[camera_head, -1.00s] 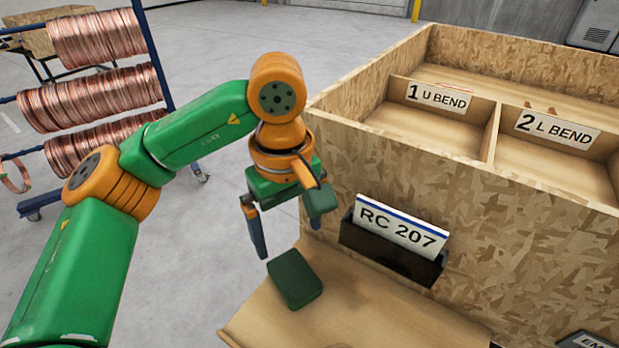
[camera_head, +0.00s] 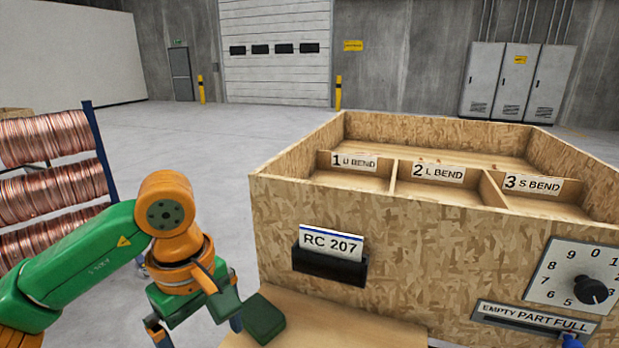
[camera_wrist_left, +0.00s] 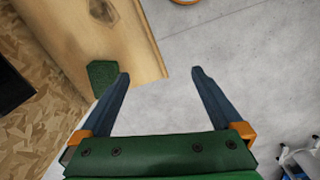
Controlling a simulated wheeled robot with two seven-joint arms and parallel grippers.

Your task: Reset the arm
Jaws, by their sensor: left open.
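My left arm (camera_head: 90,255), green and orange, reaches in from the left in the head view. Its left gripper (camera_head: 195,328) points down beside the front left corner of the wooden crate (camera_head: 420,245). Nothing is held. A dark green block (camera_head: 264,318) lies on the wooden shelf (camera_head: 350,325) just right of the gripper. My right gripper is not in view.
The crate has labelled compartments for U, L and S bends, and a dark holder with an RC 207 card (camera_head: 331,243) on its front. A dial panel (camera_head: 575,277) is at the right. Copper coils (camera_head: 50,190) hang on a rack at the left. The floor behind is clear.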

